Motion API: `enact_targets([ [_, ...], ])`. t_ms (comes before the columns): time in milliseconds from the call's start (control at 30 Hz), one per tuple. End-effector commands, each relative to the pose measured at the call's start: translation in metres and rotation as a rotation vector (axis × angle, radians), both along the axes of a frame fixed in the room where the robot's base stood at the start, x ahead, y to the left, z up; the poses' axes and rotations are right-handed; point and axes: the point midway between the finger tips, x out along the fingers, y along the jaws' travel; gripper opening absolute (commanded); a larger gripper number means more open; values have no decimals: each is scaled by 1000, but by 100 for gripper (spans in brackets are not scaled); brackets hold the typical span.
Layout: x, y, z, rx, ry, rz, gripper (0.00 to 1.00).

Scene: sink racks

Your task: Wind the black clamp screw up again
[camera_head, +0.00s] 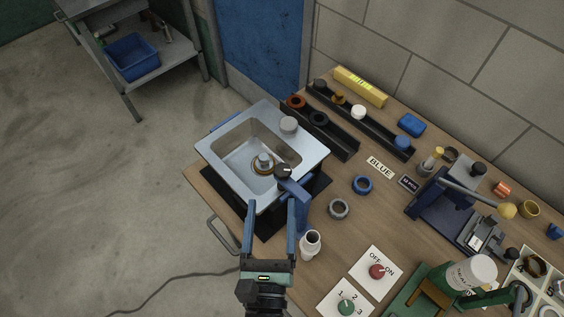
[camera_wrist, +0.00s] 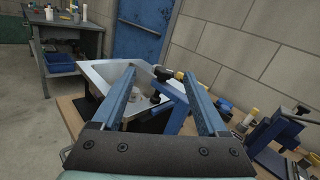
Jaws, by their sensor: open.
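The black clamp screw (camera_head: 284,171) shows as a dark knob with a pale mark, on top of a blue clamp (camera_head: 300,198) at the sink's near right corner. The metal sink (camera_head: 214,158) holds a brass ring with a grey nut (camera_head: 264,160) at its drain. My gripper (camera_head: 271,203) is open and empty, its two blue fingers pointing toward the sink, just short of the screw in the picture. In the wrist view the screw (camera_wrist: 160,74) appears between the fingertips (camera_wrist: 159,80), beyond them. I see no contact. The screw's lower end is hidden.
A red switch knob (camera_head: 377,271) is nearer. Black racks (camera_head: 335,137) stand behind the sink. Open floor lies left.

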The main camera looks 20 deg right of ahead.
Motion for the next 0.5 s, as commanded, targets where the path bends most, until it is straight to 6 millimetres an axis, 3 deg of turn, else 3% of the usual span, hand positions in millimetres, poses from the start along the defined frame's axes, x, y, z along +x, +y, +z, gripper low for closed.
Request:
enact_targets([
  [100,-21,3,-18,139,-20,-39,76],
  [200,-25,2,-24,184,-32,-52,76],
  [500,10,-18,-21,187,-36,-54,76],
])
